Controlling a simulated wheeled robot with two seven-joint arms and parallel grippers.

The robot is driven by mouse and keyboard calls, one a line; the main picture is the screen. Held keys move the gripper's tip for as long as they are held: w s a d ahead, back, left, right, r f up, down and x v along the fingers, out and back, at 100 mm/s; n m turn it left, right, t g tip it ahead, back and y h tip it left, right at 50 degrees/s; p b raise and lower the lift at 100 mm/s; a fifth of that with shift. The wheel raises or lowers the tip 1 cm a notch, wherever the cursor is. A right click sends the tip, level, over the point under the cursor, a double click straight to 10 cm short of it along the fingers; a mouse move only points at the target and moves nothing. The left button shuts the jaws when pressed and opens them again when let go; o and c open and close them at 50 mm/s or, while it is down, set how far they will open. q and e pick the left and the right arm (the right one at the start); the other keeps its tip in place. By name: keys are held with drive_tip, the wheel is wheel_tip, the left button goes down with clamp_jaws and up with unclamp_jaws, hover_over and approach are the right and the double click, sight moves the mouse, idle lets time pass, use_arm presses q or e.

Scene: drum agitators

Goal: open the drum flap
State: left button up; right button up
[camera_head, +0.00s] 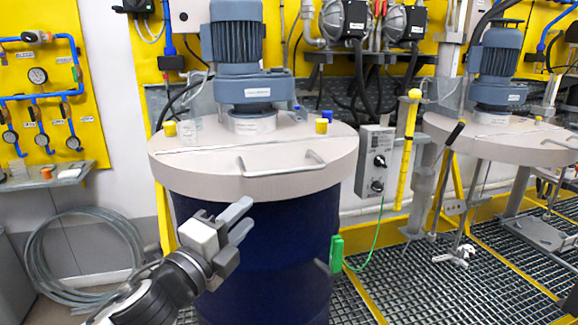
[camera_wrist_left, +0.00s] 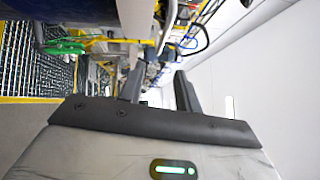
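A blue drum (camera_head: 255,250) stands in the middle of the head view. Its pale round lid carries a front flap (camera_head: 260,180) with a metal bar handle (camera_head: 283,166) near the front edge. The flap lies flat and looks shut. My left gripper (camera_head: 240,220) is in front of the drum, below the lid rim and the handle, apart from the handle. Its two fingers are spread with nothing between them. In the left wrist view the fingers (camera_wrist_left: 158,88) also stand apart and empty. My right gripper is in neither view.
A blue-grey motor (camera_head: 238,45) stands on the lid behind the flap, with yellow caps (camera_head: 321,126) nearby. A grey control box (camera_head: 375,160) and a green clamp (camera_head: 337,254) are right of the drum. A second drum lid (camera_head: 510,138) is further right. A coiled hose (camera_head: 80,255) lies left.

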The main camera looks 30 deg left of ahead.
sight(285, 173)
use_arm(q)
drive_tip(key=w+r+b, duration=0.1)
drive_tip(key=w, duration=0.3)
drive_tip(key=w+b, duration=0.1)
drive_tip(key=w, duration=0.4)
drive_tip(key=w+a+r+b, duration=0.1)
drive_tip(key=w, duration=0.4)
drive_tip(key=shift+w+r, duration=0.25)
drive_tip(key=shift+r, duration=0.05)
drive_tip(key=shift+w, duration=0.55)
clamp_jaws()
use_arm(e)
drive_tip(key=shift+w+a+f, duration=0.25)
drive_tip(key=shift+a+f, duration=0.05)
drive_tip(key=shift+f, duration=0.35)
